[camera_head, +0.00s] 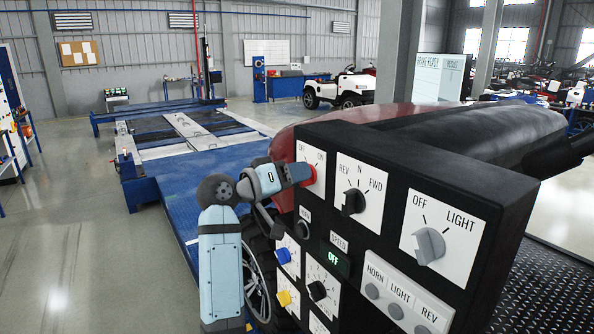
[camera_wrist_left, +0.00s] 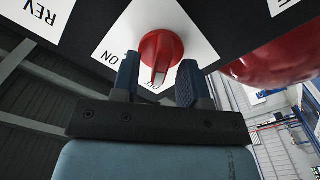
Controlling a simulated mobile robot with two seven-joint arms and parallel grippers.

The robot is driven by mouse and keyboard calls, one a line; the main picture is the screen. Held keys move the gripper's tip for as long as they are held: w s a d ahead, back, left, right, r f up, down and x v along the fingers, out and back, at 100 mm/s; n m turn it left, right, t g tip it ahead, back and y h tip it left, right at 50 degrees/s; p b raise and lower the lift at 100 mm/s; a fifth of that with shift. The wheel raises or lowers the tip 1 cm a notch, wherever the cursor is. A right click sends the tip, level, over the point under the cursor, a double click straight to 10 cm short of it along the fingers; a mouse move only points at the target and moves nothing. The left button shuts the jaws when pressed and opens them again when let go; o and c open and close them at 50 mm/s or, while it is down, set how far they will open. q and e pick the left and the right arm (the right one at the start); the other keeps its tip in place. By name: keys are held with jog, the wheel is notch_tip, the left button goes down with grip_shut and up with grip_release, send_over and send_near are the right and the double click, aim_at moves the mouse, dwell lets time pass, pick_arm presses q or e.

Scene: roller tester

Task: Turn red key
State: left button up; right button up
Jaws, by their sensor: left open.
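The red key (camera_wrist_left: 160,52) is a round red knob with a raised grip on a white OFF/ON plate, at the top left of the black control panel. In the head view the red key (camera_head: 311,176) shows only partly behind my left gripper. My left gripper (camera_head: 300,175) reaches it from the left. In the left wrist view the two fingers of my left gripper (camera_wrist_left: 160,80) stand apart, one on each side of the key's grip. I cannot tell whether either finger touches it. My right gripper is not in view.
The black panel (camera_head: 394,170) also carries a REV/N/FWD knob (camera_head: 353,202), an OFF/LIGHT knob (camera_head: 429,246), a blue knob (camera_head: 284,256), a yellow knob (camera_head: 284,298) and a SPEED display (camera_head: 334,259) reading OFF. A red rounded body lies behind the panel. Open floor lies to the left.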

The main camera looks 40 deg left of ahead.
pick_arm(q)
jog(key=shift+w+d, duration=0.1)
jog(key=shift+w, duration=0.15)
